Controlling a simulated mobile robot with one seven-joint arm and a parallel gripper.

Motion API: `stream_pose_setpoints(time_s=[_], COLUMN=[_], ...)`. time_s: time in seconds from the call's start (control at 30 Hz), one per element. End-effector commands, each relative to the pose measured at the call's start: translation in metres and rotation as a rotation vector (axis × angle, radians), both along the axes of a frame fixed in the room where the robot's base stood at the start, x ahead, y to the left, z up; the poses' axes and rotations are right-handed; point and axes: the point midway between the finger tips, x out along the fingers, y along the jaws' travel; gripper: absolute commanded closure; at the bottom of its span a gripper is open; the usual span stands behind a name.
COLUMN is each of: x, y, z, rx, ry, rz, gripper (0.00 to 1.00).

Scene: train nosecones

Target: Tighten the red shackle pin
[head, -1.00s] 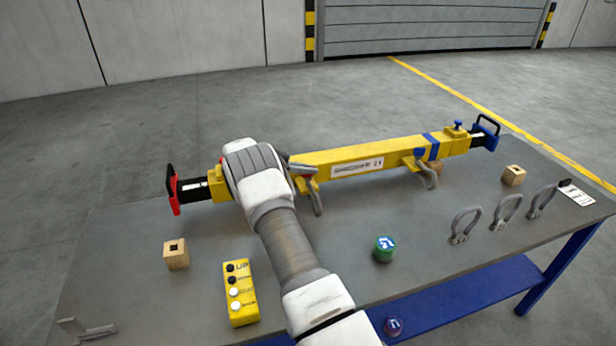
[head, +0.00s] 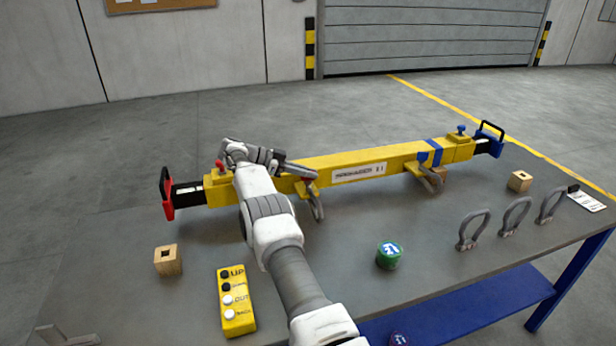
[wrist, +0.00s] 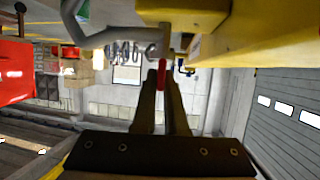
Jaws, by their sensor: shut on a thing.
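The red shackle pin (wrist: 161,76) shows between my two fingers in the wrist view. My gripper (wrist: 162,82) is shut on it. In the head view my gripper (head: 306,173) lies at the near side of the yellow beam (head: 400,158), above the left grey shackle (head: 318,206). Only a little red of the pin shows there, with the fingers over it. The shackle hangs from a yellow lug under the beam; its grey bow (wrist: 84,30) is also at the top left of the wrist view. The pin's thread is hidden.
The beam rests on a grey table (head: 330,245) with a red handle (head: 166,193) at its left end and a blue one at its right. A yellow control box (head: 236,303), green round object (head: 389,255), wooden blocks (head: 168,260) and loose shackles (head: 473,230) stand nearby. The front middle is mostly clear.

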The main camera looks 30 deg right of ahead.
Motion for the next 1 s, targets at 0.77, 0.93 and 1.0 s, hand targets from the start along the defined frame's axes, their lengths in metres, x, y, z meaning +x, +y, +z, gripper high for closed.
stream_pose_setpoints(time_s=[0.77,0.93,1.0], x=[0.0005,-0.0002,-0.0004], y=[-0.0005,-0.0005,-0.0006], z=[0.0029,0.0017,0.0018], rx=[-0.001,0.0,0.0], ry=[-0.007,-0.004,-0.004], rz=[-0.004,-0.006,-0.006], gripper=[0.6,0.6,0.6])
